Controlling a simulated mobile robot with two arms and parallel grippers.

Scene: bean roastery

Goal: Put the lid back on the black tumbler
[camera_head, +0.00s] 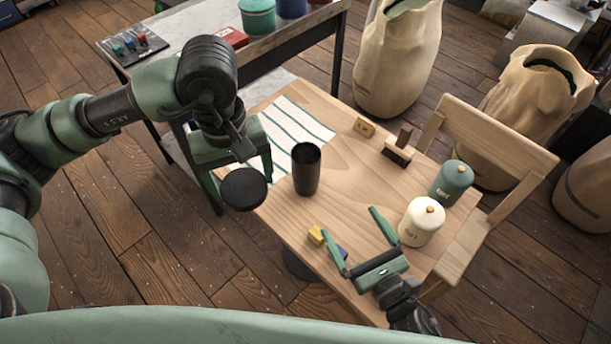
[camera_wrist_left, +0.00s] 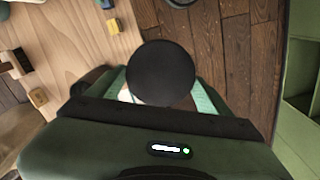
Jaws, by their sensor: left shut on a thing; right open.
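The black tumbler (camera_head: 306,172) stands upright and open-topped on the wooden table, near its left edge. My left gripper (camera_head: 243,178) is shut on the round black lid (camera_head: 244,189) and holds it level, left of the tumbler and apart from it. In the left wrist view the lid (camera_wrist_left: 160,73) covers the space between the fingers. A dark shape (camera_wrist_left: 92,80) beside the left finger there looks like the tumbler, partly hidden. My right gripper (camera_head: 348,221) is open and empty over the table's front part.
A striped cloth (camera_head: 292,128) lies behind the tumbler. A small wooden block (camera_head: 364,127) and a brush (camera_head: 398,153) are farther back. Cream (camera_head: 421,222) and teal (camera_head: 451,184) canisters stand at right. A yellow block (camera_head: 316,235) and a blue block (camera_head: 341,253) lie near the front edge.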

